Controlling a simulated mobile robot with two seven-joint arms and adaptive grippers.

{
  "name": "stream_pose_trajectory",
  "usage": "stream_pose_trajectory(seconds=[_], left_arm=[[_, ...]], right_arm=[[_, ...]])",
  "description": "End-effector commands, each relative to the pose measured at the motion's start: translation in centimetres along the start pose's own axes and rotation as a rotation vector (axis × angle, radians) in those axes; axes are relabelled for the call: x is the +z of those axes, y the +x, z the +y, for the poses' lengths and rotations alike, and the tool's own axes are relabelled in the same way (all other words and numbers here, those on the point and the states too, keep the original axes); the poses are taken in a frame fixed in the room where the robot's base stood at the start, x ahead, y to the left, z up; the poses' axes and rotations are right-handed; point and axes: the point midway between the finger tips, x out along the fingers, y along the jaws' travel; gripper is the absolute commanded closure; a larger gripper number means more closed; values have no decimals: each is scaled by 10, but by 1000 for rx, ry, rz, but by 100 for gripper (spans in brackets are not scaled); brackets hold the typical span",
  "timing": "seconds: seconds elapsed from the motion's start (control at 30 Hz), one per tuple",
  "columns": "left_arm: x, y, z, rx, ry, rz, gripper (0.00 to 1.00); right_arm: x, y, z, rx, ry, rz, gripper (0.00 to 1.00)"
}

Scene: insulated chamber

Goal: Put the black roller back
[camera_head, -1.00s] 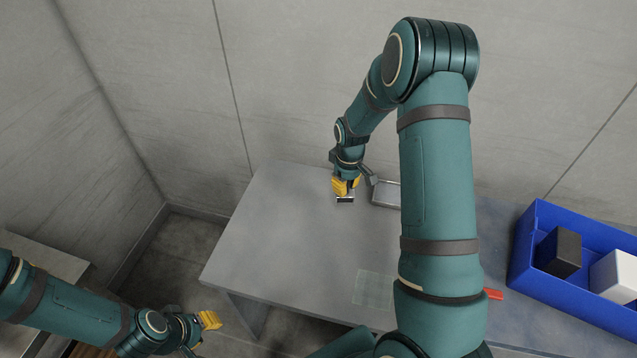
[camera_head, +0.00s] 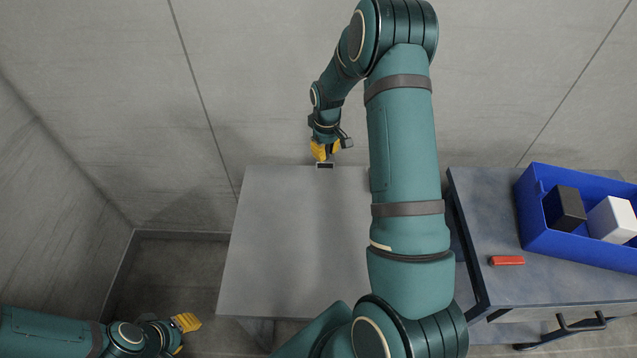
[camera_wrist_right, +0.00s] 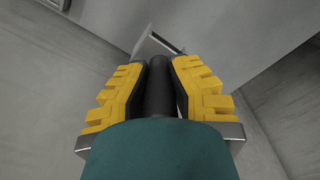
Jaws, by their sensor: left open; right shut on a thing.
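My right gripper (camera_head: 326,151) is at the far edge of the grey table (camera_head: 285,240), shut on a small dark thing with a pale edge (camera_head: 325,166). In the right wrist view, the yellow fingers of this gripper (camera_wrist_right: 160,75) close on a black roller (camera_wrist_right: 158,92), a dark cylinder whose lower part is hidden by the teal shape in front. My left gripper (camera_head: 184,334) is open and empty at the lower left, off the table and low beside it.
A blue bin (camera_head: 528,207) on the right-hand bench (camera_head: 480,200) holds a black block (camera_head: 566,208) and a white block (camera_head: 612,219). A dark handle (camera_head: 562,331) shows below. The grey table's visible left part is clear.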

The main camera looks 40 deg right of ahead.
Motion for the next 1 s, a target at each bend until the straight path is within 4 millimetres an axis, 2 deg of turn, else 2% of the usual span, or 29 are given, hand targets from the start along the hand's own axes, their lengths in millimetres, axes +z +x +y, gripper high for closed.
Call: stream_pose_trajectory(seconds=[0.3,0.53,0.7,0.8,1.0], left_arm=[[3,6,-2,1,2,-6,66],[4,7,-2,1,2,-7,66],[5,10,-4,1,3,-10,66],[5,10,-4,1,3,-10,66],[5,10,-4,1,3,-10,66]], right_arm=[[2,53,0,-2,1,-3,100],[2,69,0,-1,1,-2,100],[2,92,0,-1,1,-3,100],[2,99,0,-1,0,-1,100],[2,98,0,0,0,0,100]])
